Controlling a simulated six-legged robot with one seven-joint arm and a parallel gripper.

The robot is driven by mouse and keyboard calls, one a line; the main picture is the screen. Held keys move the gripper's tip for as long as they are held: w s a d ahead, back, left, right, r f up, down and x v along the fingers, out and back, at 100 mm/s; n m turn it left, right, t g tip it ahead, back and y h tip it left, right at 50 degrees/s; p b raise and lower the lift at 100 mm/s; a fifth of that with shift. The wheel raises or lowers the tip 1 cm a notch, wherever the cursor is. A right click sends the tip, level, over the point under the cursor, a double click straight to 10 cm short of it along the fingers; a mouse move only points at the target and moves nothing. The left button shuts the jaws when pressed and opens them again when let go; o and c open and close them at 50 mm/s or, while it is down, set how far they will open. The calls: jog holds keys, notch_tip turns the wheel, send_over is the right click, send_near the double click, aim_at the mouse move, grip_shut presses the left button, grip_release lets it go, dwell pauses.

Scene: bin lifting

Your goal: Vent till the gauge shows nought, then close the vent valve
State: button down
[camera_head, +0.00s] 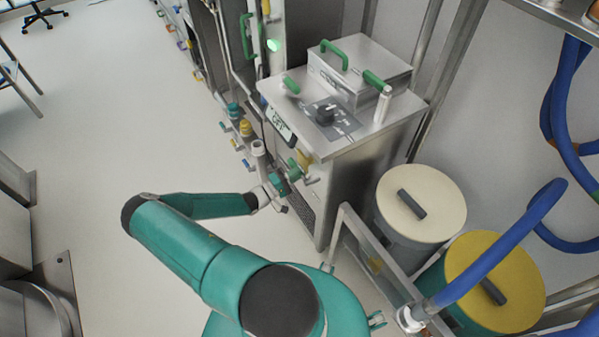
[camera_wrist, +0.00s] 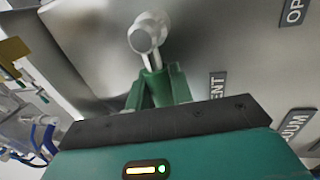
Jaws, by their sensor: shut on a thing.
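My gripper (camera_head: 278,184) is at the front of the metal cabinet (camera_head: 345,170), low on its face beside the small valves. A label ending in "ENT" (camera_wrist: 217,88) is on the panel just right of the fingers, so this looks like the vent valve. A dark-framed display (camera_head: 280,126) on the cabinet front seems to read "OFF". I cannot make out a gauge reading. My fingers partly hide the handle's base.
Labels ending in "UUM" (camera_wrist: 292,125) and starting "OP" (camera_wrist: 294,11) are farther right on the panel. A cream-lidded bin (camera_head: 425,188) and a yellow-lidded bin (camera_head: 510,270) stand at right behind a metal rail. Blue hoses (camera_head: 520,225) hang at right. The floor (camera_head: 110,130) at left is clear.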

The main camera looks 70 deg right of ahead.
jog(key=shift+w+r, duration=0.1)
jog(key=c, duration=1.3)
grip_release()
jog(key=shift+o, duration=0.2)
jog(key=shift+a, duration=0.1)
jog(key=v, duration=1.3)
jog(key=shift+w+a, duration=0.15)
jog(key=shift+a, duration=0.2)
